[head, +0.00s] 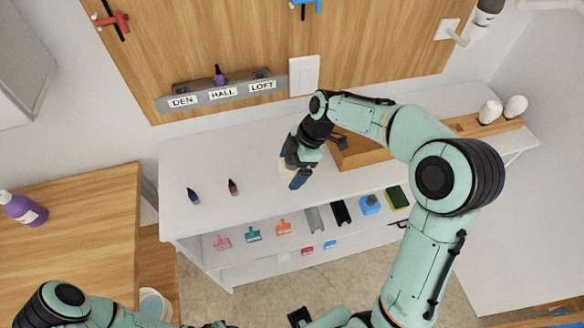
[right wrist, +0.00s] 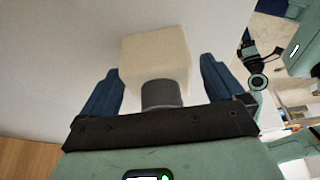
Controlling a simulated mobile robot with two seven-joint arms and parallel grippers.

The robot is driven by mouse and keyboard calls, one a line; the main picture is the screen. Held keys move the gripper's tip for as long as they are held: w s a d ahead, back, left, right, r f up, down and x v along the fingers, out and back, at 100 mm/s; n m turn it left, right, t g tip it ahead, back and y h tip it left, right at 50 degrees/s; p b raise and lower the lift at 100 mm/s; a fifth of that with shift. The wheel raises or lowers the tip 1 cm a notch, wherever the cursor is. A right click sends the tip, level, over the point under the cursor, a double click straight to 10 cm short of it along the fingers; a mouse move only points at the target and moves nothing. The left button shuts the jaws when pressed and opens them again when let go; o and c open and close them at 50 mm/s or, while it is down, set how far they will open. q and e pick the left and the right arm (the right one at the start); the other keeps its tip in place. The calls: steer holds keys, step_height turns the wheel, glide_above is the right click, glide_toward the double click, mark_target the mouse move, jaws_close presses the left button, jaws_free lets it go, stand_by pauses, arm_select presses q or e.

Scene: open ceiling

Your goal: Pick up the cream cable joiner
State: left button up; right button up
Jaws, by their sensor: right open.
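A cream block, which looks like the cable joiner (right wrist: 157,62), shows in the right wrist view with a dark grey round neck below it. It stands between the two blue fingers of my right gripper (right wrist: 163,85), with a gap on each side. The fingers are open. In the head view my right gripper (head: 294,176) is low over the white shelf top, pointing down, and it hides most of what is at its fingers. Part of my left arm shows at the bottom left of the head view; its gripper is not clearly visible.
On the white shelf top (head: 200,160) stand two small dark bottles (head: 233,187), left of my right gripper. A wooden box (head: 355,152) stands close on its right. A labelled grey rack (head: 222,93) is on the wall behind. Several small items lie on the lower shelf.

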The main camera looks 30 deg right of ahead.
steer(key=c, duration=1.1)
steer(key=shift+o, duration=0.2)
